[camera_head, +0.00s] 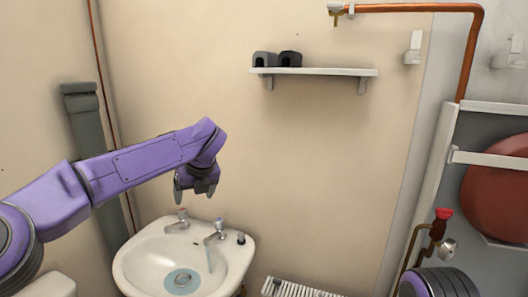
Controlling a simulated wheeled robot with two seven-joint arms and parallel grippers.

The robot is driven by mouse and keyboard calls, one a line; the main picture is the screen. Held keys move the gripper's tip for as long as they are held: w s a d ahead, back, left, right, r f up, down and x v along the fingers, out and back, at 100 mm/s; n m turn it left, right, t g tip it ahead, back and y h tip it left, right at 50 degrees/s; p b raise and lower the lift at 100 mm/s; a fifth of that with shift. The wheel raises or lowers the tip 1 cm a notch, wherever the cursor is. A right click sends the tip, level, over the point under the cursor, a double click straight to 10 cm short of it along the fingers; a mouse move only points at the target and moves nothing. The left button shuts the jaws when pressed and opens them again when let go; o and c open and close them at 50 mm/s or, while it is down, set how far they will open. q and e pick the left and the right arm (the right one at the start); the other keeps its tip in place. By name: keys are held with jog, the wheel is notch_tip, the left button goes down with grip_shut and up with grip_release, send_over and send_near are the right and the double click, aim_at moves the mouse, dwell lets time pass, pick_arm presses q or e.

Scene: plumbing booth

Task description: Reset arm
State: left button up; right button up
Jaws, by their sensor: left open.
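My left arm, purple, reaches in from the left, bent at the wrist. My left gripper (196,192) hangs pointing down, open and empty, in front of the wall and above the back of the washbasin (128,262). It appears apart from the left tap (178,220) and the right tap (217,230). A purple and dark rounded part at the bottom right edge looks like my right arm; its gripper is out of view.
A bluish stream falls from the right tap into a small pool (182,281) in the basin. A wall shelf (322,72) holds a grey block (264,58) and a black block (290,58). A radiator (295,288), red-handled valve (440,225) and red tank (500,190) stand right.

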pick_arm(q)
jog(key=s+a+f+m+t+y+b, duration=0.1)
jog(key=s+f+m+t+b, duration=0.25)
jog(key=f+m, duration=1.25)
jog(key=s+f+m+t+b, duration=0.2)
jog(key=s+f+m+b, duration=0.5)
jog(key=f, duration=1.7)
jog(key=s+a+f+m+g+b, duration=0.3)
jog(key=s+a+f+m+b, duration=0.2)
jog(key=s+f, duration=0.8)
jog(key=s+a+f+m+g+h+b, duration=0.1)
jog(key=s+a+f+m+g+b, duration=0.3)
jog(key=s+f, duration=1)
jog(key=s+a+m+b, duration=0.1)
jog(key=s+a+m, duration=0.1)
jog(key=s, duration=0.4)
jog(key=shift+a+m, duration=0.15)
jog(key=shift+m, duration=0.45)
pick_arm(e)
notch_tip(320, 180, down, 21)
jog(key=shift+w+r, duration=0.15)
jog(key=shift+w, duration=0.2)
